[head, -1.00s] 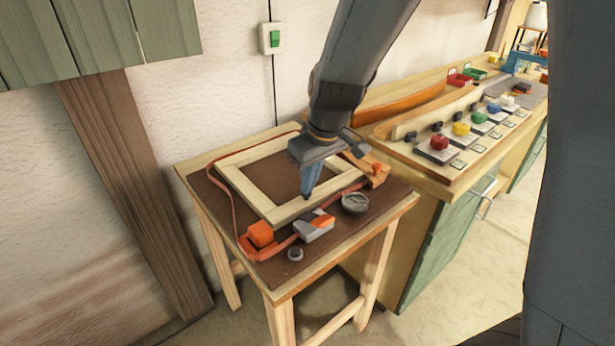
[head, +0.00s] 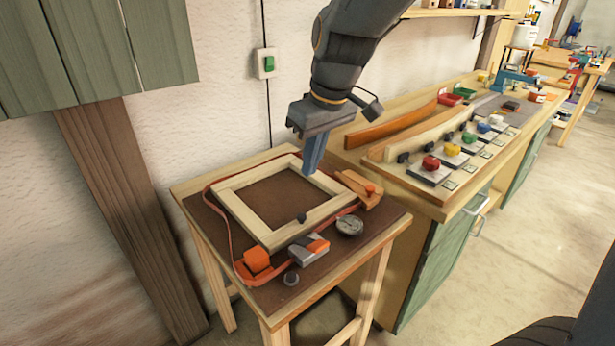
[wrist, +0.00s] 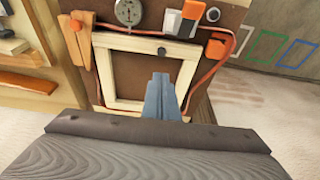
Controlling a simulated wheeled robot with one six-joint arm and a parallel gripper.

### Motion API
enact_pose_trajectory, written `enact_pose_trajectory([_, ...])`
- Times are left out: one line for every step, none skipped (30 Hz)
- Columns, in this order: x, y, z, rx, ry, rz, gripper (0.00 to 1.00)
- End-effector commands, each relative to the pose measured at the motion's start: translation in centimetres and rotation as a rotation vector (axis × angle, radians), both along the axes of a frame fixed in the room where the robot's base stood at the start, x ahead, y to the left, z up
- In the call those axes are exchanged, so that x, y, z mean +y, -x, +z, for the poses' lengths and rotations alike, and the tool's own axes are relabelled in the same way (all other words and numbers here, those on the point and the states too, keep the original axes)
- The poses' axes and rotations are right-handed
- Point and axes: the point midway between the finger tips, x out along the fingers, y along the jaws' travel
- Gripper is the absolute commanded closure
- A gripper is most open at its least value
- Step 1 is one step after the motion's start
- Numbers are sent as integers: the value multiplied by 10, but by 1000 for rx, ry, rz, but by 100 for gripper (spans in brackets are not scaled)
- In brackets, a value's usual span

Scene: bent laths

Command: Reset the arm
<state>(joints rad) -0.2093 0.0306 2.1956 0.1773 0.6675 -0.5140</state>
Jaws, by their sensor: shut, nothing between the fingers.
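My gripper (head: 314,163) is shut and empty, raised above the right side of a small wooden table (head: 190,186). Its closed fingers also show in the wrist view (wrist: 161,88), in front of the frame opening. Below it a pale wooden frame (head: 236,210) lies flat on the table's brown top, with an orange strap (head: 222,228) around it. The strap runs to an orange block (head: 257,260) and a grey-and-orange tool (head: 309,249) at the front.
A round dial gauge (head: 349,225) and a wooden clamp (head: 359,188) lie right of the frame. A long workbench (head: 430,205) with bent laths (head: 392,126) and several coloured knobs stands close on the right. A wall with a green switch (head: 266,64) is behind.

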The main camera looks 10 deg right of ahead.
Motion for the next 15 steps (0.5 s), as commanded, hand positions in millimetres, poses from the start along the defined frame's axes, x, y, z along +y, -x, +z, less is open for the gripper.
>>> enact_pose_trajectory([-1,1,3,-1,-1,0,100])
enact_pose_trajectory([-1,1,4,-1,-1,0,100])
enact_pose_trajectory([-1,1,6,-1,0,0,100])
enact_pose_trajectory([-1,1,6,-1,0,0,100])
enact_pose_trajectory([-1,1,6,-1,0,0,100])
enact_pose_trajectory([-1,1,7,-1,0,0,100])
enact_pose_trajectory([-1,2,7,0,0,0,100])
enact_pose_trajectory([-1,2,7,0,0,0,100])
enact_pose_trajectory([-1,1,7,0,0,0,100])
enact_pose_trajectory([-1,1,7,0,0,0,100])
enact_pose_trajectory([-1,1,7,0,0,0,100])
enact_pose_trajectory([-1,1,6,0,0,0,100])
enact_pose_trajectory([-2,2,6,1,1,-2,100])
enact_pose_trajectory([-3,3,4,3,1,-8,100])
enact_pose_trajectory([-7,5,0,10,4,-23,100])
